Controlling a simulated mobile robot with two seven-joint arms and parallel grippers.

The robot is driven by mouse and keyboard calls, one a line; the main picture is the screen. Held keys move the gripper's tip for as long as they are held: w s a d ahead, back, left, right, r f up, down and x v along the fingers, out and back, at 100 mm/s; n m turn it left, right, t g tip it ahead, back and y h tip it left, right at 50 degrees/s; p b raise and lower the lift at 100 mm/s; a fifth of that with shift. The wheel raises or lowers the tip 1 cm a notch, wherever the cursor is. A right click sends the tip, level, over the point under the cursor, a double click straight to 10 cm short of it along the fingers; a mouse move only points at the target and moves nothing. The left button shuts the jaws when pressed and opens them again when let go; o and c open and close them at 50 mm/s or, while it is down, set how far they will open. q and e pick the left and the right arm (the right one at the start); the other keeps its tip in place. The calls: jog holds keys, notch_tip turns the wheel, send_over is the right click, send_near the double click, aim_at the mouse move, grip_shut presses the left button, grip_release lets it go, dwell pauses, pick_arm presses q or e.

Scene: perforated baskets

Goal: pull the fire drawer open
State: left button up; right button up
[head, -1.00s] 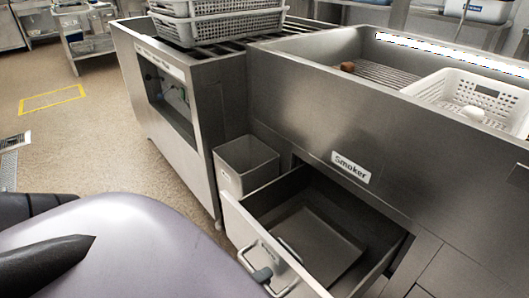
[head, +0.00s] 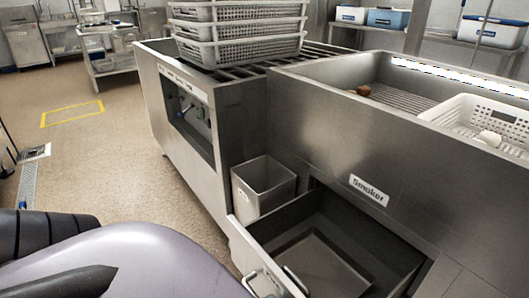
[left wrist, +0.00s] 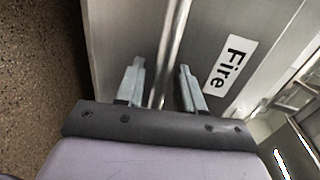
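The fire drawer stands pulled out below the smoker unit in the head view, its inside and the rim of its front panel (head: 237,236) showing. A flat tray (head: 318,262) lies in it. The drawer's handle (head: 258,284) is partly cut off at the bottom edge. In the left wrist view, the front bears a "Fire" label (left wrist: 231,65). My left gripper (left wrist: 161,67) is open, its fingers on either side of the handle bar (left wrist: 172,45), with gaps visible on both sides. My right gripper is not in view.
A grey bin (head: 263,187) stands right behind the drawer's left side. The metal smoker unit (head: 330,150) rises above the drawer. Stacked perforated baskets (head: 238,31) stand on the grate, and a white basket (head: 482,117) lies inside the unit. The floor at left (head: 110,150) is clear.

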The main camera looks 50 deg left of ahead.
pick_arm(q)
jog(key=p+v, duration=0.1)
jog(key=v, duration=0.6)
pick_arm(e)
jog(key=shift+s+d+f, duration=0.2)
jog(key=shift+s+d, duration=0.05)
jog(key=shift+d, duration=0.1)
pick_arm(q)
jog(key=shift+s+a, duration=0.1)
